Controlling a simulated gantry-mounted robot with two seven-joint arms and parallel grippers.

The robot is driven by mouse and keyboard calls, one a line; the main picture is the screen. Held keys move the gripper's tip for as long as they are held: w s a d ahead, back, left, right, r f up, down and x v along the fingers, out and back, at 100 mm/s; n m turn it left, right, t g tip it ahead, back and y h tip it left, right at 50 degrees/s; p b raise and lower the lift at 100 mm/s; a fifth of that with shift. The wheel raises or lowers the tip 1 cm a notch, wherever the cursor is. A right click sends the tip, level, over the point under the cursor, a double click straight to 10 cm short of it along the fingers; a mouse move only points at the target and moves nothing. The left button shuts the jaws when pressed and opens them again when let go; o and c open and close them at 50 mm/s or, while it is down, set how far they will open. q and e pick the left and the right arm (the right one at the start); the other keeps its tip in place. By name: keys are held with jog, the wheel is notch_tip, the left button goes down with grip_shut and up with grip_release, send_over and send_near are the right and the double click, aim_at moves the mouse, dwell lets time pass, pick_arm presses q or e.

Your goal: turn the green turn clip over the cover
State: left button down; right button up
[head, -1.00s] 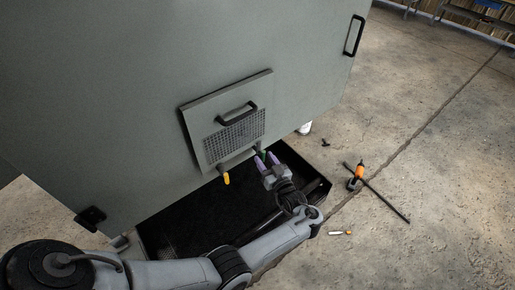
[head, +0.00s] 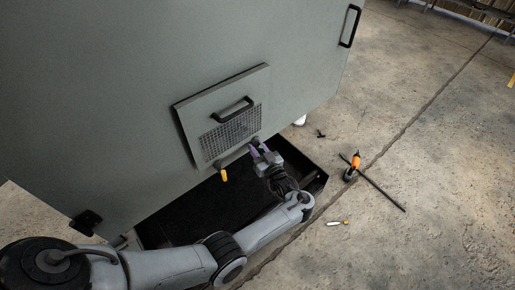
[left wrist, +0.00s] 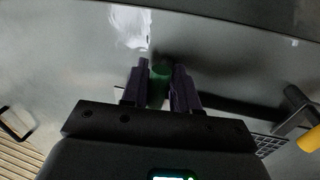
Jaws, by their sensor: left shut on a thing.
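The cover (head: 199,120) is a grey panel with a black handle and a mesh grille, set against the big grey enclosure. The green turn clip (left wrist: 159,85) shows in the left wrist view between the two purple fingers of my left gripper (left wrist: 160,88), which is shut on it. In the head view my left gripper (head: 260,152) is at the lower right corner of the cover and hides most of the clip. A yellow clip (head: 223,173) hangs at the cover's lower edge, and its yellow end shows at the right of the left wrist view (left wrist: 309,140). My right gripper is not in view.
A black tray (head: 180,222) lies on the floor under the enclosure. An orange-handled tool (head: 355,161), a dark rod (head: 384,193) and small items lie on the concrete at the right. A black handle (head: 350,26) sticks out at the enclosure's upper right.

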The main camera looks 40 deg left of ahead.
pick_arm(q)
jog(key=shift+w+d+f+n+b, duration=0.1)
jog(key=shift+f+n+b, duration=0.25)
jog(key=shift+b, duration=0.3)
jog(key=shift+r, duration=0.25)
jog(key=c, duration=1.2)
grip_release()
jog(key=shift+c, duration=0.2)
jog(key=shift+o, duration=1)
jog(key=shift+w+r, duration=0.1)
